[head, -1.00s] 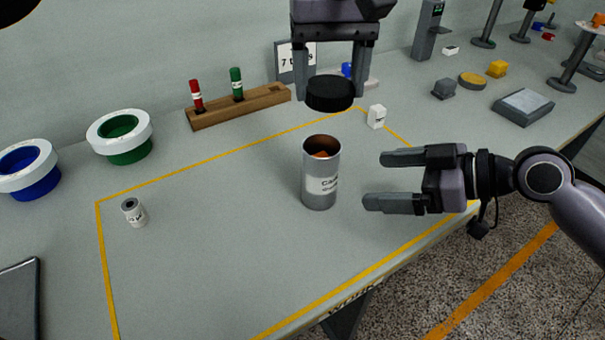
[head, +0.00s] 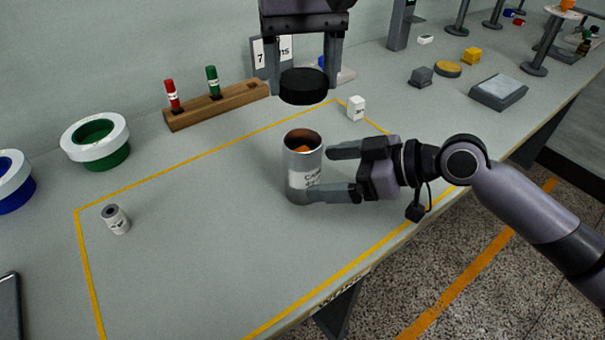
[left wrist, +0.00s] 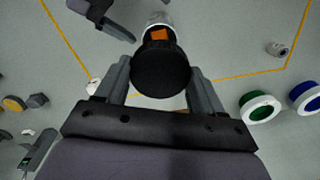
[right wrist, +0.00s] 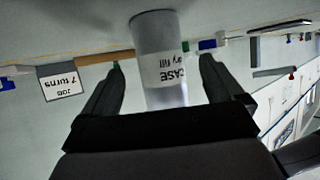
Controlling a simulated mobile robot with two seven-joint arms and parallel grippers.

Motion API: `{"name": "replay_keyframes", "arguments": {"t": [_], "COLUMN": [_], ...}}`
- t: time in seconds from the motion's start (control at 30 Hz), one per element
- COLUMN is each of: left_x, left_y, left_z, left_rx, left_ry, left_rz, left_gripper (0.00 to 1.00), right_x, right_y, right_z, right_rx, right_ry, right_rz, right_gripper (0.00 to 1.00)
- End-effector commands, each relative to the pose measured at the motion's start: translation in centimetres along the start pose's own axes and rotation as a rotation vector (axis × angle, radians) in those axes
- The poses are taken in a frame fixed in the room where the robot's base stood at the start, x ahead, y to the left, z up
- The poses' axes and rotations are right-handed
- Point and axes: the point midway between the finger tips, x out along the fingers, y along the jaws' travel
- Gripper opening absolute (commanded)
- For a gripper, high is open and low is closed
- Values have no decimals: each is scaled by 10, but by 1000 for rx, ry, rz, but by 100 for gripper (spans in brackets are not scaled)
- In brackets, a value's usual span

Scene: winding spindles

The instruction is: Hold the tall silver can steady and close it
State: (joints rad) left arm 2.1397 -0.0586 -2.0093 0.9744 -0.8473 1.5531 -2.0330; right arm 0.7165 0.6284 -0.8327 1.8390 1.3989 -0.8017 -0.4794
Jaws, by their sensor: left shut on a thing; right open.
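The tall silver can (head: 302,178) stands upright and open on the table, with something orange inside. It also shows in the left wrist view (left wrist: 158,20) and the right wrist view (right wrist: 158,62). My left gripper (head: 304,84) is shut on the black round lid (head: 303,88) and holds it above and slightly behind the can, apart from it. The lid fills the middle of the left wrist view (left wrist: 160,70). My right gripper (head: 338,172) is open, its fingers reaching to the can from the right. In the right wrist view, the can lies between its fingers (right wrist: 160,75).
A small grey-white cylinder (head: 116,219) lies left of the can. A wooden rack (head: 218,107) with red and green tubes stands behind. A white block (head: 356,107) is behind right. Green (head: 96,141) and blue spools stand at left. The table around the can is clear.

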Motion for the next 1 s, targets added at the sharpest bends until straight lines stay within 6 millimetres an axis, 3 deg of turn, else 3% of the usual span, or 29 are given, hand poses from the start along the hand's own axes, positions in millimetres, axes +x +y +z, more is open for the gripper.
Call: {"name": "replay_keyframes", "arguments": {"t": [0.1,0.3,0.77,0.87,1.0], "left_x": [0,0,0,0,0], "left_y": [0,0,0,0,0], "left_z": [0,0,0,0,0], "left_rx": [0,0,0,0,0], "left_ry": [0,0,0,0,0], "left_rz": [0,0,0,0,0], "left_gripper": [40,40,40,40,40], "right_x": [23,49,60,60,60], "right_y": [0,0,0,0,0], "right_z": [-1,0,0,0,0], "right_rx": [2,1,0,0,0], "right_ry": [2,0,0,0,0], "right_rz": [-2,-1,1,1,1], "right_gripper": [94,94,94,68,23]}}
